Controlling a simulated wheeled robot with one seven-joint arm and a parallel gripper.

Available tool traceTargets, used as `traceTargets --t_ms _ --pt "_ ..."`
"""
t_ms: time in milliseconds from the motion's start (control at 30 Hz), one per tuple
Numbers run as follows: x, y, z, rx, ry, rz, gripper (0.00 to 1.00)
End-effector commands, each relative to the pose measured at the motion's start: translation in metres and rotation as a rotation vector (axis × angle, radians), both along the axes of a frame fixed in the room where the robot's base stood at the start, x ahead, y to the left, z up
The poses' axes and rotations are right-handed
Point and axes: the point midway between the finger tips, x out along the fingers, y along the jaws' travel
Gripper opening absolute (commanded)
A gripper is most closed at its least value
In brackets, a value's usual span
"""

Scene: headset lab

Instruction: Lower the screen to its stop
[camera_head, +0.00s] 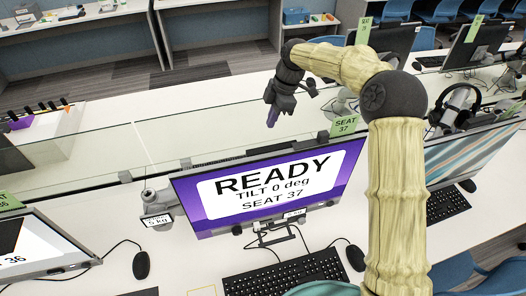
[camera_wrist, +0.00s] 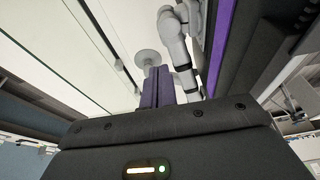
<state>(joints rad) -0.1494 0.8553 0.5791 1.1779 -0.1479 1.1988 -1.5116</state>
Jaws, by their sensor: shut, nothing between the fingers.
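The screen (camera_head: 275,187) stands in the middle of the head view. It reads "READY, TILT 0 deg, SEAT 37" on white with a purple border. My gripper (camera_head: 271,123) hangs above and beyond the screen's top edge, apart from it, fingers pointing down. In the wrist view the purple fingers (camera_wrist: 158,87) are together and hold nothing. A dark panel edge with a purple strip (camera_wrist: 221,40), probably the screen, runs along the right there. A grey jointed support arm (camera_wrist: 178,52) stands between it and the fingers. In the head view, part of a grey arm (camera_head: 157,200) shows left of the screen.
A glass divider (camera_head: 95,165) runs behind the screen. A green "SEAT 37" card (camera_head: 345,125) stands at its upper right. A keyboard (camera_head: 285,274) and mouse (camera_head: 355,258) lie in front. Neighbouring screens stand left (camera_head: 40,248) and right (camera_head: 470,155), with headphones (camera_head: 458,103) behind the right one.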

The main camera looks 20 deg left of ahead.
Motion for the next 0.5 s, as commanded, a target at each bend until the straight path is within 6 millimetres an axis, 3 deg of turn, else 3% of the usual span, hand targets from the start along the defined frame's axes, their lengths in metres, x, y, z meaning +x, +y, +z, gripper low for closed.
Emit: traceTargets --t_ms 267,500 --pt "-0.002 0.003 -0.011 -0.002 0.003 0.0 0.0" --pt "-0.009 0.012 -0.045 -0.002 0.005 0.002 0.0"
